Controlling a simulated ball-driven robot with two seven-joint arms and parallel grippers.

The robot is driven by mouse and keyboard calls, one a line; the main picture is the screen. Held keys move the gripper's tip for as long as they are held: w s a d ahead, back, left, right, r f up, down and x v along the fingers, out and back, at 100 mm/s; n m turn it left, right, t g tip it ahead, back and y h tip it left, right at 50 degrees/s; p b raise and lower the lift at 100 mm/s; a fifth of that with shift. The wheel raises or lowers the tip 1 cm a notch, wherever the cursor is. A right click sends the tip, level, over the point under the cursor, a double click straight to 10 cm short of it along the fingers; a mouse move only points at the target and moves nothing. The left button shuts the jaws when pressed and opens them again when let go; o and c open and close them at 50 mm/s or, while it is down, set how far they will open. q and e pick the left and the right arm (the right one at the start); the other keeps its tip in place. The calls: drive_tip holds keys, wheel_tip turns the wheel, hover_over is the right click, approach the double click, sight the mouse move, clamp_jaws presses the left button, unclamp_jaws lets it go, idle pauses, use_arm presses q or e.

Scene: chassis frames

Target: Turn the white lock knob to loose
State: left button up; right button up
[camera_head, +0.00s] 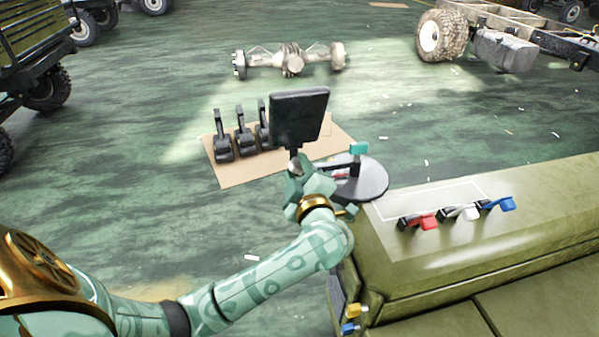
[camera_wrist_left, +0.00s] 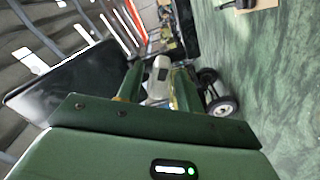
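My left gripper (camera_head: 298,172) is right below a black flat panel (camera_head: 299,115) on a stem. In the left wrist view, its two fingers (camera_wrist_left: 158,90) stand apart with a whitish knob-like part (camera_wrist_left: 159,76) between them. I cannot tell if they press on it, or if it is the white lock knob. The panel also shows in the left wrist view (camera_wrist_left: 65,85), left of the fingers. A white-ended lever (camera_head: 468,213) stands between a red one (camera_head: 426,222) and a blue one (camera_head: 500,204) on the green bodywork, apart from the gripper. My right gripper is out of view.
A round dark disc (camera_head: 372,182) with a teal-topped part (camera_head: 358,148) is just right of the gripper. Black pedals (camera_head: 222,145) stand on a cardboard sheet (camera_head: 236,175) behind. An axle (camera_head: 290,60) lies farther back. Open green floor (camera_head: 130,190) is at left.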

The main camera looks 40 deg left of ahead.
use_arm(q)
drive_tip(key=shift+w+a, duration=0.2)
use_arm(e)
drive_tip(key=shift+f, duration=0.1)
use_arm(q)
clamp_jaws()
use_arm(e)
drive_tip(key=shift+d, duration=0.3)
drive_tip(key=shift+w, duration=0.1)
use_arm(q)
drive_tip(key=shift+s+n+p, duration=0.1)
drive_tip(key=shift+n+p, duration=0.8)
drive_tip(key=shift+n, duration=0.5)
drive_tip(key=n+p, duration=0.1)
drive_tip(key=n, duration=0.1)
drive_tip(key=shift+n, duration=0.3)
drive_tip(key=shift+f+n, duration=0.15)
drive_tip(key=shift+n, duration=0.45)
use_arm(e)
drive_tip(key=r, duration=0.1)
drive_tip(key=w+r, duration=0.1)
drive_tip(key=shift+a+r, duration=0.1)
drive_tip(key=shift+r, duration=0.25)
